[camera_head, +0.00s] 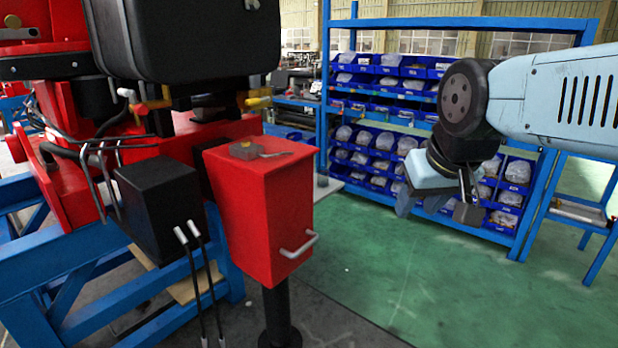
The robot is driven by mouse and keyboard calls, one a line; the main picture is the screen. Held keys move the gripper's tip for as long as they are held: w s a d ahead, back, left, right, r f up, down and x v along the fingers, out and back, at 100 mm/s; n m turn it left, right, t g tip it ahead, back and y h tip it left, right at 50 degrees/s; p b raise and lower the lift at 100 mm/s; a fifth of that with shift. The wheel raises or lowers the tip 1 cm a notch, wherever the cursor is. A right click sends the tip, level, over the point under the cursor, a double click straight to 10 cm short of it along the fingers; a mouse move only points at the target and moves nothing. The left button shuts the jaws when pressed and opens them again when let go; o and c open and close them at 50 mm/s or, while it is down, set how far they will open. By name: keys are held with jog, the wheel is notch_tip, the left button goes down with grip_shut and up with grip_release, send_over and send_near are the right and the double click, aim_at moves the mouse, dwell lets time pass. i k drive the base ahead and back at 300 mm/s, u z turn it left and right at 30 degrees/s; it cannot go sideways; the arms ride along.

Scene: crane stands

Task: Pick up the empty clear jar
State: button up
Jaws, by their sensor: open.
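I cannot make out a clear jar for certain in this view. A red box-shaped stand (258,210) with a light handle on its front stands at the centre on a black post. On its top lie a small grey-brown block (244,150) and a thin light tool-like item (277,154). My gripper (437,205) is open and empty, pointing down to the right of the red stand. It is in the air above the green floor, well apart from the stand.
Red and black machinery (180,40) on a blue frame fills the left. A black box (160,210) with hanging cables sits left of the stand. Blue shelving (326,90) with bins of bagged parts stands behind. The green floor (470,295) at right is clear.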

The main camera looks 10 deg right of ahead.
aim_at(323, 171)
jog(key=z, duration=0.2)
jog(key=i, duration=0.5)
jog(key=z, duration=0.65)
jog(key=i, duration=1.05)
jog(key=u, duration=0.6)
